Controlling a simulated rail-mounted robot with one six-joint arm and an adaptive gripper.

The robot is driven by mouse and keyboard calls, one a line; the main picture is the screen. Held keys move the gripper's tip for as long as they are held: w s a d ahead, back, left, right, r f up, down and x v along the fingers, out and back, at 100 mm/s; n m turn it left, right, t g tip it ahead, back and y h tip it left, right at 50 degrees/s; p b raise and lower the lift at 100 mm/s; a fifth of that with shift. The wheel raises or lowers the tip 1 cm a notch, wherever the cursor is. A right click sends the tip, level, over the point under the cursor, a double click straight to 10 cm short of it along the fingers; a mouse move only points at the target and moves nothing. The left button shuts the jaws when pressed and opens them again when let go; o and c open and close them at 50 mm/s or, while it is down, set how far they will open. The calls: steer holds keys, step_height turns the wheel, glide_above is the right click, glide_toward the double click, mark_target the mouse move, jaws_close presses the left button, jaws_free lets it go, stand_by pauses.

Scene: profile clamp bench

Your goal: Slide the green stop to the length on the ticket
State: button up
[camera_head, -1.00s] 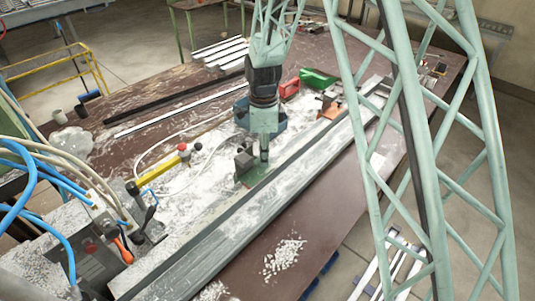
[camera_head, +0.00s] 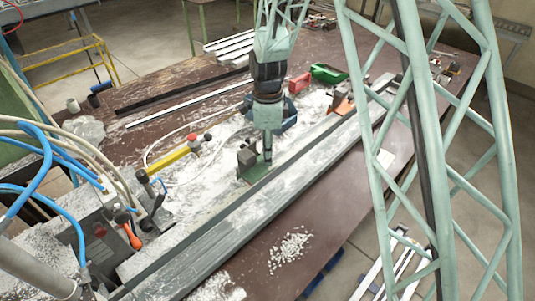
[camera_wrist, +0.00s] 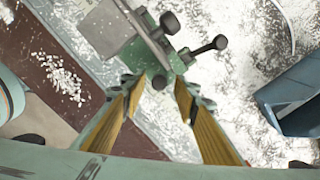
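The green stop (camera_head: 255,172) sits on the long grey profile rail (camera_head: 215,235), near the middle of the bench, with a dark block on it. In the wrist view the stop (camera_wrist: 108,30) shows at upper centre, with a dark knob and a lever on its right. My gripper (camera_wrist: 159,86) has two yellow-padded fingers spread apart, their tips beside the stop's green near end. I cannot tell whether they touch it. In the head view my gripper (camera_head: 267,152) points down just behind the stop.
A yellow bar with a red knob (camera_head: 193,138) lies left of the stop. A blue container (camera_wrist: 295,98) is right of my gripper. Hoses and a clamp unit with an orange handle (camera_head: 132,237) stand at the rail's left end. White chips (camera_head: 290,250) lie in front.

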step_height(320, 180, up, 12)
stand_by(1.1)
stand_by(0.5)
